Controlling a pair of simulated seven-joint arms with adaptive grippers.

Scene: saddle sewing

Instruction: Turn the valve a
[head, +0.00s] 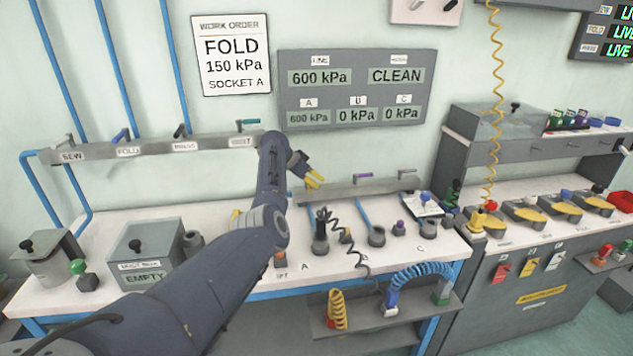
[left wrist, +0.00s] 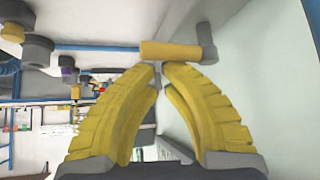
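The valve a handle is a yellow bar (left wrist: 170,50) on a grey pivot (left wrist: 207,43) in the left wrist view. In the head view it cannot be told apart from my yellow fingers at the left end of the grey manifold (head: 345,190). My left gripper (head: 316,181) is there, its arm reaching up from the bottom left. In the left wrist view its fingertips (left wrist: 161,66) nearly meet just below the bar, touching or very close to it; the bar is not between them. The wall panel (head: 357,90) reads 600 kPa under A and 0 kPa under B and C. My right gripper is out of view.
A purple handle (head: 363,176) sits farther right on the manifold. Below, the bench holds sockets, a black coiled hose (head: 343,232) and a grey EMPTY box (head: 146,254). A wall rail (head: 160,146) with several handles runs at left. A yellow coiled hose (head: 495,110) hangs at right.

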